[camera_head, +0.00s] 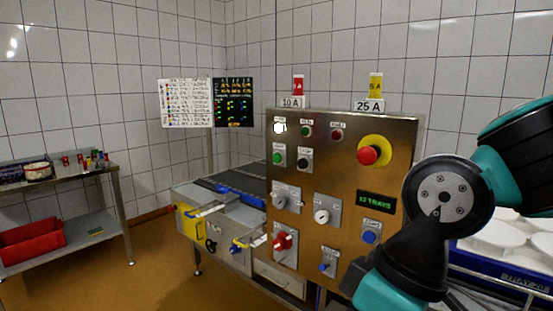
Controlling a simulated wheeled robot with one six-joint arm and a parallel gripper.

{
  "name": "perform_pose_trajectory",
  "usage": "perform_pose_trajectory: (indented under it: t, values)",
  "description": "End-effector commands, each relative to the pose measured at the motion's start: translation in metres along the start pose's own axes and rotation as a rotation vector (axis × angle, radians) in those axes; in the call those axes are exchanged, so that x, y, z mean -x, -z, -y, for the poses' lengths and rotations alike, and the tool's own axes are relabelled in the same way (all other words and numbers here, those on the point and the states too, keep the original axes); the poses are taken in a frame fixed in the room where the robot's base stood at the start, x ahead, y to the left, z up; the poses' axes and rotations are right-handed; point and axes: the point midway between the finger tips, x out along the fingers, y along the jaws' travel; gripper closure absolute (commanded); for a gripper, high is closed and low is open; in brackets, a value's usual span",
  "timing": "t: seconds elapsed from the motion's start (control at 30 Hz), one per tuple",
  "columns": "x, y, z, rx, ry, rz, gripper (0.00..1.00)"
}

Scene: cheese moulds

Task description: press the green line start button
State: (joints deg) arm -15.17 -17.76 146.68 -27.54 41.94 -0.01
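A brass-coloured control panel (345,120) stands in the middle of the view. A green button (277,158) sits at its upper left, on a light plate with a small label too small to read. A black button (303,163) is just right of it. Above them are a lit white lamp (279,128), a dark green lamp (306,132) and a dark red lamp (337,135). My arm comes in from the right and bends down in front of the panel's lower right, apart from the green button. My gripper is not visible.
A red emergency stop (368,155) on yellow is at the panel's right. Several switches and a blue button (369,237) sit lower. A conveyor (228,187) runs behind, left of the panel. A side table (75,178) stands far left. White moulds (497,235) lie at right, partly behind my arm.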

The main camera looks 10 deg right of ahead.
Motion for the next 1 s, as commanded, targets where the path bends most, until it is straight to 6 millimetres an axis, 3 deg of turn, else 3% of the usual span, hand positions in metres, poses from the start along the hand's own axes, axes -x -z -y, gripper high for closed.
perform_pose_trajectory:
  t: [0.2,0.37,0.4,1.0]
  values:
    - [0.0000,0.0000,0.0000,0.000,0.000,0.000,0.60]
    - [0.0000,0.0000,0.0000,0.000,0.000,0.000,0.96]
    - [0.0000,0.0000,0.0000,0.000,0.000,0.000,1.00]
    - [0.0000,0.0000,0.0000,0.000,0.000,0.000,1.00]
